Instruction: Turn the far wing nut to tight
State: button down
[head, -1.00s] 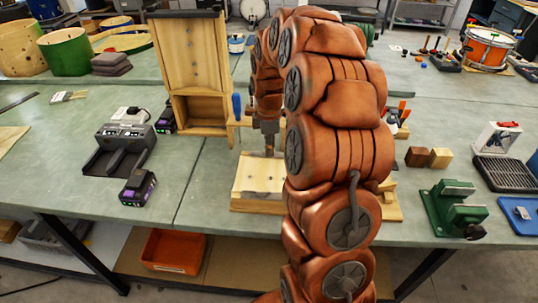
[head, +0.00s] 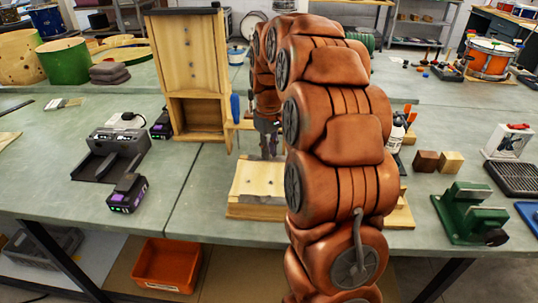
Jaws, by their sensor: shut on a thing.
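A wooden fixture with a pale flat base (head: 258,180) stands on the green-grey bench, partly behind my arm. My gripper (head: 269,150) points down over the back part of this base, and its fingers are close together. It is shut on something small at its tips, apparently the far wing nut. The nut itself is too small and too covered by the fingers to make out. How far it is turned cannot be seen. My arm hides the right middle of the fixture.
A tall wooden box stand (head: 190,65) with a blue-handled tool beside it stands left of the gripper. A charger (head: 117,143) and a battery (head: 127,193) lie further left. Wooden blocks (head: 450,161) and a green vise-like tool (head: 470,212) are at right.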

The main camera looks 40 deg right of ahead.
jog(key=m+b, duration=0.2)
jog(key=m, duration=0.4)
jog(key=shift+m, duration=0.3)
jog(key=m+b, duration=0.1)
jog(key=m, duration=1)
jog(key=shift+r+m+p, duration=0.1)
jog(key=shift+m+p, duration=0.25)
jog(key=shift+m, duration=0.05)
jog(key=m+p, duration=0.1)
jog(key=m, duration=0.4)
jog(key=shift+w+p, duration=0.1)
jog(key=shift+p, duration=0.2)
jog(key=c, duration=1.2)
grip_release()
